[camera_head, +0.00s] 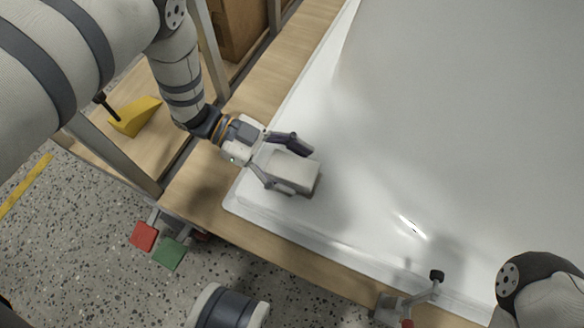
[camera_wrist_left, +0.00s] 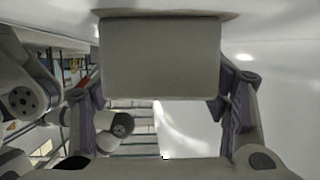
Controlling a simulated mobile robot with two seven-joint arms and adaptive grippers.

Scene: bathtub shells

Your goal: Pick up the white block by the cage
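The white block (camera_head: 291,172) is a pale box near the left corner of the large white shell (camera_head: 400,130). My left gripper (camera_head: 285,162) reaches it from the left, with one finger on each side. In the left wrist view the block (camera_wrist_left: 160,58) fills the upper middle between the two finger pads (camera_wrist_left: 160,95), which appear to touch its sides. A shadow shows at its far edge; I cannot tell whether it rests on the shell or hangs just above it. No cage is clearly identifiable.
Grey metal posts (camera_head: 207,50) and a yellow wedge (camera_head: 134,116) stand to the left. Red (camera_head: 144,235) and green (camera_head: 169,252) tabs hang at the wooden table's front edge. The shell's middle is clear.

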